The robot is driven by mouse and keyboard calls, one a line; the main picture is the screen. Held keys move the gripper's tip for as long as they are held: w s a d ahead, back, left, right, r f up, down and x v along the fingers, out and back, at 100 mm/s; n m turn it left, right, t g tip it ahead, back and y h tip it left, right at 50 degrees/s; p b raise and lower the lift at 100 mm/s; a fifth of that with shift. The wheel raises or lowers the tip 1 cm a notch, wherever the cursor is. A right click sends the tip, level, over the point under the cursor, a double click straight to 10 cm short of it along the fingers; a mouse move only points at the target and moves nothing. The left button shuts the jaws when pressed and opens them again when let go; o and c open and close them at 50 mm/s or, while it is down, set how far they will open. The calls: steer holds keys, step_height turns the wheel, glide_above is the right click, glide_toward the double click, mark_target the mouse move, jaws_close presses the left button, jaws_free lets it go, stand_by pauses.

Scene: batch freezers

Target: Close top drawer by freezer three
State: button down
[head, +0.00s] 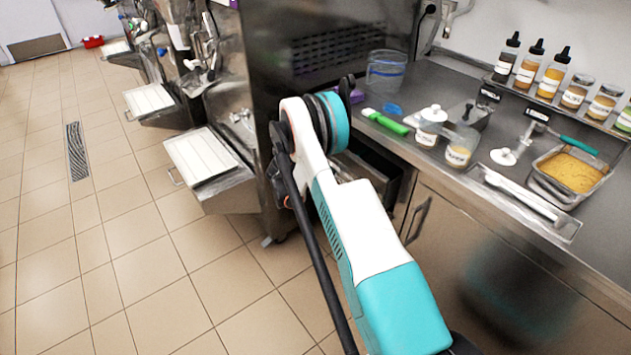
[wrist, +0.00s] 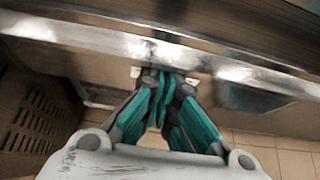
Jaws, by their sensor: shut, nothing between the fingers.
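The top drawer (head: 401,190) is pulled out under the counter beside the nearest freezer (head: 290,45) in the head view. Its dark inside shows between the freezer and the steel cabinet, and my arm hides part of it. In the wrist view, my gripper (wrist: 166,78) has its teal fingers together with nothing between them. The fingertips are close to a bright steel edge (wrist: 75,35) that crosses the picture. I cannot tell whether they touch it. My gripper is hidden behind my arm in the head view.
A cabinet handle (head: 417,220) is right of the drawer. The counter (head: 400,150) holds a green-handled tool (head: 385,122), jars (head: 458,150) and a pan (head: 570,175). Freezer trays (head: 208,157) jut out at left. The tiled floor (head: 110,250) is clear at left.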

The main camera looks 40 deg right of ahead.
steer(key=d, duration=0.8)
steer(key=shift+w, duration=0.1)
steer(key=shift+d, duration=0.2)
steer(key=shift+d+r, duration=0.1)
steer(key=shift+w+a, duration=0.1)
steer(key=shift+a, duration=0.4)
steer(key=a+f+p+v, duration=0.1)
steer(key=p+v, duration=0.2)
steer(key=v, duration=1)
steer(key=shift+f+p, duration=0.35)
